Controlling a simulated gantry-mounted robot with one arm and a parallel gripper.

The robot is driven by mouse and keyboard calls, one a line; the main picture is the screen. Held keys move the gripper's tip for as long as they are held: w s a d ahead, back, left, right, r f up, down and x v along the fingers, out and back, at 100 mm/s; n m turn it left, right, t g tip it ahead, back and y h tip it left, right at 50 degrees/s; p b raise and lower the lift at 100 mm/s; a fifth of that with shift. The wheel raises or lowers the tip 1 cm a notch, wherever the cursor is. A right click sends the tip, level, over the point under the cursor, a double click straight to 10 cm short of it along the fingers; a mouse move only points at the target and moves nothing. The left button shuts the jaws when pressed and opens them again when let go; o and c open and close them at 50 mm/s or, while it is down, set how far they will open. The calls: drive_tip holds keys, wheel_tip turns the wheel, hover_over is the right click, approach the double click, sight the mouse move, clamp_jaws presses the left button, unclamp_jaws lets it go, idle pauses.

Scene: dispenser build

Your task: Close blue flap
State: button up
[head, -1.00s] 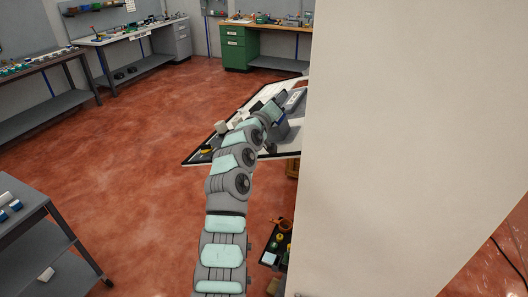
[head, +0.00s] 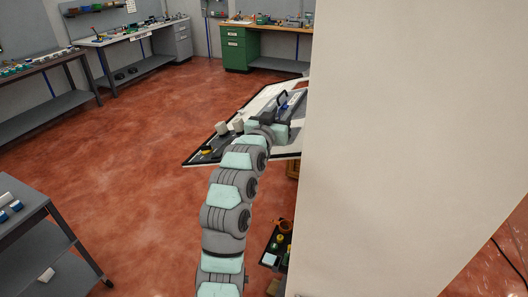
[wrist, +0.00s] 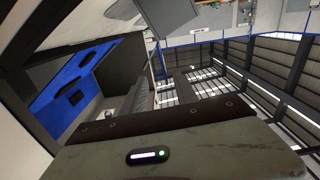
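In the wrist view a blue panel with dark slots (wrist: 58,106), which looks like the blue flap, stands tilted at the left beside dark grey walls. Whether it is open or shut is unclear. In the wrist view a grey-green housing with a small light (wrist: 148,155) fills the bottom. A grey ridged part (wrist: 142,96) lies right of the blue panel. My fingertips are not clear, and no grip on anything shows.
A dark tray of small parts (head: 272,258) is low beside the wall.

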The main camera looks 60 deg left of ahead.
drive_tip(key=s+d+r+y+p, duration=0.1)
drive_tip(key=s+d+y+p, duration=0.15)
drive_tip(key=s+d, duration=0.6)
drive_tip(key=s+d+m+t+h+p, duration=0.1)
drive_tip(key=s+d+m+p, duration=0.1)
drive_tip(key=d, duration=0.6)
drive_tip(key=shift+s+r+m+t+h+p, duration=0.35)
drive_tip(key=shift+s+p, duration=0.35)
drive_tip(key=shift+s, duration=0.5)
drive_tip(key=shift+f, duration=0.1)
